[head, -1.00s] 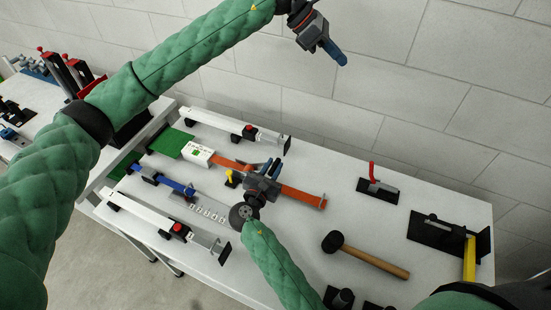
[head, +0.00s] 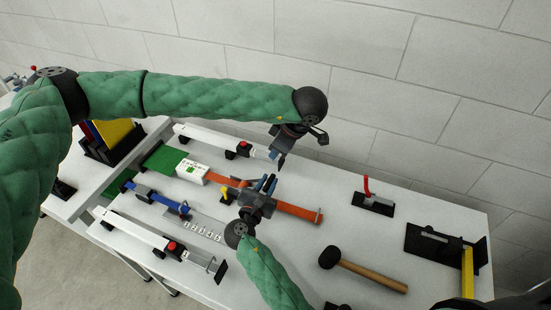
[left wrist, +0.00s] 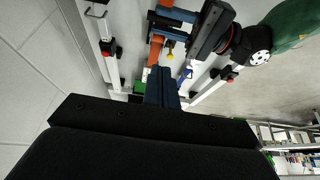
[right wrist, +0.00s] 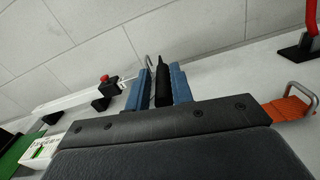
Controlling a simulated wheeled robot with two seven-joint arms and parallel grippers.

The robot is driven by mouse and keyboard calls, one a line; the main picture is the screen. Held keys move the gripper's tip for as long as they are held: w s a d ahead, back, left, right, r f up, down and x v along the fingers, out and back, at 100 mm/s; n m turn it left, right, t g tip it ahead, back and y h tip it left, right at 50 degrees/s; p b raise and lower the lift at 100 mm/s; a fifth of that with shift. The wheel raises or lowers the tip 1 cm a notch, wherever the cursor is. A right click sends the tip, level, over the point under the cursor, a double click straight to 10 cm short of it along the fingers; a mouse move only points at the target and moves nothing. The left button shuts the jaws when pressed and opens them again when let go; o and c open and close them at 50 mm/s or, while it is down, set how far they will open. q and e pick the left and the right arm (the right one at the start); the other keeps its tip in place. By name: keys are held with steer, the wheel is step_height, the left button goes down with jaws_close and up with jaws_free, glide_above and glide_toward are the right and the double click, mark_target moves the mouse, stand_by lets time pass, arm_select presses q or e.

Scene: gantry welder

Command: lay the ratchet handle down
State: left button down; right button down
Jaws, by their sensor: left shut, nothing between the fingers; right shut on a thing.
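My right gripper (head: 266,186) is over the middle of the orange strap (head: 298,211). In the right wrist view its blue fingers (right wrist: 160,88) are shut on a black bar (right wrist: 162,82), which I take to be the ratchet handle; it stands up between the fingertips. The ratchet body under the gripper is mostly hidden. My left gripper (head: 281,162) is above the back of the table, beyond the right gripper, pointing down. Its fingers (left wrist: 161,85) are shut and empty, apart from the strap. The orange strap also shows in the left wrist view (left wrist: 157,48).
Two white rails (head: 200,138) (head: 135,231) with red knobs flank the straps. A white box (head: 191,172) and a blue strap (head: 166,203) lie to the left. The wall is close behind.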

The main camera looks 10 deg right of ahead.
arm_select(q)
glide_above(270, 182)
steer(key=a, duration=0.1)
step_height(270, 182, down, 8)
arm_select(e)
steer(key=shift+a+f, duration=0.15)
steer(key=shift+f, duration=0.05)
arm_select(q)
steer(key=f, duration=0.1)
steer(key=d+f, duration=0.1)
steer(key=f, duration=0.1)
steer(key=shift+w, duration=0.15)
steer(key=shift+f, duration=0.35)
